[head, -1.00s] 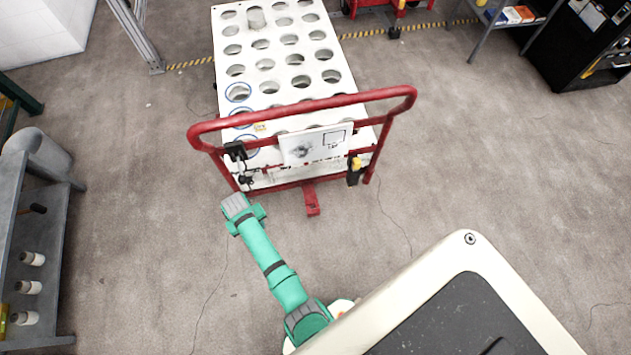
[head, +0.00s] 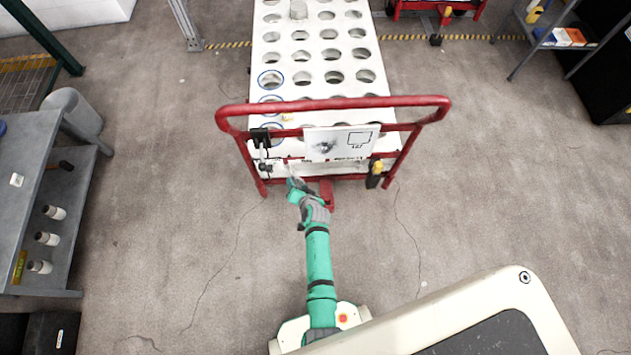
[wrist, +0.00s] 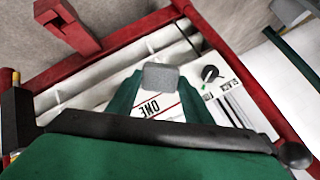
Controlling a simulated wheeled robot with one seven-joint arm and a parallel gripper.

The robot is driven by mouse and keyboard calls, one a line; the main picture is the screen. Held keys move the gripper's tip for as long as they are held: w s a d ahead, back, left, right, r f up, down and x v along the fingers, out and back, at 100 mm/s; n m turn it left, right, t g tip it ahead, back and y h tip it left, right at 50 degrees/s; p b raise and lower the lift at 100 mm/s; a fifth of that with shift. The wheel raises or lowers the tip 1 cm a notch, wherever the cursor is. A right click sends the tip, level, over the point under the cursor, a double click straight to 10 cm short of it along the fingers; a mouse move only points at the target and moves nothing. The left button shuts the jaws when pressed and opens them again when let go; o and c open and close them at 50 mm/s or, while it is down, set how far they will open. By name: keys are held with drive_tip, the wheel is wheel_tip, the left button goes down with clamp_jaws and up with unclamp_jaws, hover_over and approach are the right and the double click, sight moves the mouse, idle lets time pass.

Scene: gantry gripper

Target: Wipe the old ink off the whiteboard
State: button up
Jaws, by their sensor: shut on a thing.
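The whiteboard (head: 342,143) hangs on the red handle frame of the cart. A dark ink smudge (head: 324,147) is on its left half, and a drawn box with small writing (head: 360,138) is at its upper right. My gripper (head: 293,180) is low in front of the cart, left of and below the board, apart from its ink. In the wrist view its green fingers are shut on a small grey block (wrist: 160,76); I cannot tell for sure what the block is.
The white cart top (head: 315,75) with several round holes lies behind the board. Red handle rails (head: 335,104) surround the board. A black fitting (head: 261,138) and a yellow-black one (head: 375,174) flank it. A grey shelf (head: 70,200) stands left. Floor right is open.

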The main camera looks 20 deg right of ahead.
drive_tip(key=shift+d+r+m+t+h, duration=0.8)
drive_tip(key=shift+d+r+t, duration=0.25)
drive_tip(key=shift+t, duration=0.35)
drive_tip(key=s+d+r+m+t+h, duration=0.25)
drive_tip(key=s+r+t+h, duration=0.2)
drive_tip(key=r, duration=0.45)
drive_tip(key=shift+n+t+y, duration=0.25)
drive_tip(key=shift+y, duration=0.1)
drive_tip(key=shift+d+x, duration=0.25)
drive_tip(key=shift+x, duration=1.1)
drive_tip(key=shift+d+x, duration=0.2)
drive_tip(key=shift+x, duration=1.15)
drive_tip(key=shift+x, duration=0.85)
